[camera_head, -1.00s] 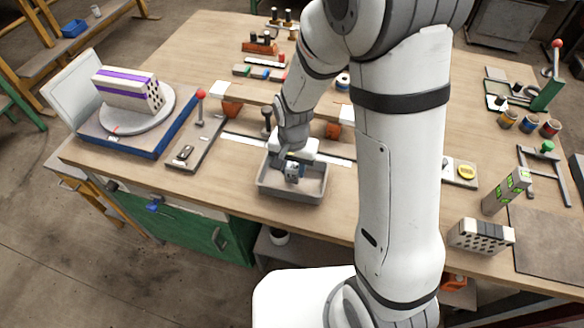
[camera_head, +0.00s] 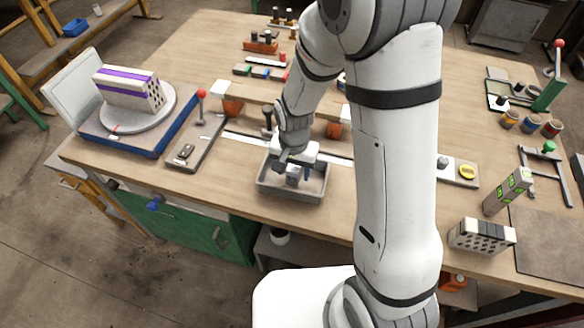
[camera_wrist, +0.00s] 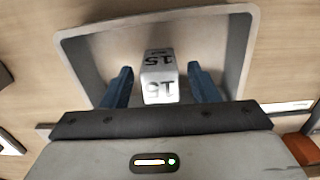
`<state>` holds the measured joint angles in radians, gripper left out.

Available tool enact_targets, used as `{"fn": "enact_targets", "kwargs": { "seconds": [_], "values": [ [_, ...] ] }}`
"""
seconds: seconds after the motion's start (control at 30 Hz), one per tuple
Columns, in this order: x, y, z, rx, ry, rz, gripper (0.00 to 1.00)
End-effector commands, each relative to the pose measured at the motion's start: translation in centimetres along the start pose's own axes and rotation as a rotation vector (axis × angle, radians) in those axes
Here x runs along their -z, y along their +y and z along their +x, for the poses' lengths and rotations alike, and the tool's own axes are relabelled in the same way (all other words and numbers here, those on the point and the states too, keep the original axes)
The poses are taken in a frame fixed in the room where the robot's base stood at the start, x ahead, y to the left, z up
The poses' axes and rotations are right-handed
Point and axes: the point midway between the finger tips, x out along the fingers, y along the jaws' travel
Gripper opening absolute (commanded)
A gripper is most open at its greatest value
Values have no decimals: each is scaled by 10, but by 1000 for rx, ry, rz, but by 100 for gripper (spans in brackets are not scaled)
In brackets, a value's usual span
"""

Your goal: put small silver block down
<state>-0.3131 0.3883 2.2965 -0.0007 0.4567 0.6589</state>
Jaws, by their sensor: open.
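The small silver block (camera_wrist: 160,82) shows in the wrist view with dark "15" marks on two faces. It is in the grey tray (camera_wrist: 236,50), between my two blue fingers, with a visible gap on each side. My gripper (camera_wrist: 160,88) is open around the block. In the head view my gripper (camera_head: 294,174) is low over the tray (camera_head: 290,195) near the table's front edge, and the block (camera_head: 292,181) shows small and partly hidden by my gripper.
A lever fixture (camera_head: 196,145) and a blue-edged turntable base (camera_head: 125,140) with a purple-striped brick (camera_head: 128,88) stand to the left. A perforated brick (camera_head: 480,236) and a green-marked block (camera_head: 507,191) stand at the right. My arm hides part of the table.

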Motion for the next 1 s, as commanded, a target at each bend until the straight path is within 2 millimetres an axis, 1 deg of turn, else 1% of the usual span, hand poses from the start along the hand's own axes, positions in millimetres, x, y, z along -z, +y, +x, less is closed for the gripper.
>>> {"fn": "enact_targets", "kwargs": {
  "seconds": [0.17, 0.27, 0.5, 0.63, 0.8, 0.93, 1.0],
  "values": [
    [1, 0, -12, 2, 3, 1, 54],
    [1, 0, -29, 3, 4, 1, 54],
    [1, 0, -82, 4, 5, 1, 54],
    [1, 0, -104, 3, 3, 1, 54],
    [1, 0, -120, 1, 2, 2, 54],
    [0, 1, -124, 1, 1, 1, 54],
    [0, 5, -128, 4, 6, -5, 54]
  ]
}}
